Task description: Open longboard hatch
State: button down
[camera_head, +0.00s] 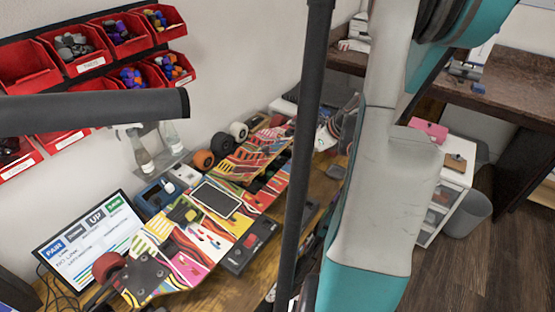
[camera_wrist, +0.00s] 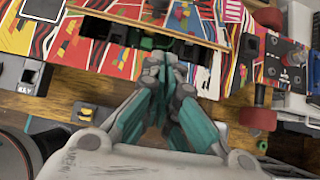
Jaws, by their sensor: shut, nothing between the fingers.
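The longboard (camera_head: 178,262), with a bright striped and patterned deck, lies across the workbench in the head view. Its deck fills the top of the wrist view (camera_wrist: 72,48). A dark rectangular panel (camera_head: 216,199) with a pale rim sits mid-deck. In the wrist view a patterned panel (camera_wrist: 186,22) lies above a dark recess (camera_wrist: 118,33) with green parts inside. I cannot tell whether this panel is the hatch lid or how far it is raised. My gripper (camera_wrist: 165,64) is shut and empty, its tips at the recess's near edge. My arm hides it in the head view.
A monitor (camera_head: 92,238) stands left of the board. Red bins (camera_head: 80,55) hang on the wall. A dark block marked KEY (camera_wrist: 30,78) and a yellow-topped block (camera_wrist: 90,115) lie near the board. A red wheel (camera_wrist: 258,118) is at right.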

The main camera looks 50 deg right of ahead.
aim_at(272, 153)
jog(key=b+x, duration=0.3)
jog(key=x, duration=0.6)
jog(key=shift+f, duration=0.1)
dwell(0.6)
jog(key=shift+w+r, duration=0.15)
jog(key=shift+r, duration=0.25)
jog(key=shift+w+r+g+p, duration=0.2)
jog(key=shift+r+g+p, duration=0.2)
jog(key=shift+r+p, duration=0.25)
jog(key=w+r+g+p, duration=0.1)
jog(key=p, duration=0.1)
jog(key=w+r+g+p, duration=0.1)
jog(key=r, duration=0.1)
jog(key=shift+w+a+r+g+p, duration=0.15)
jog(key=shift+a+r+g+p, duration=0.05)
jog(key=shift+r+g+p, duration=0.2)
jog(key=w+r+g+p, duration=0.1)
jog(key=w+r+g, duration=0.1)
jog(key=w, duration=0.6)
jog(key=w+a+r+g+p, duration=0.1)
jog(key=w+r+g+p, duration=0.1)
jog(key=w, duration=0.5)
jog(key=shift+w+a+r+h+p, duration=0.25)
jog(key=shift+w+r+h+p, duration=0.05)
jog(key=shift+w+r+h, duration=0.1)
jog(key=shift+w, duration=0.15)
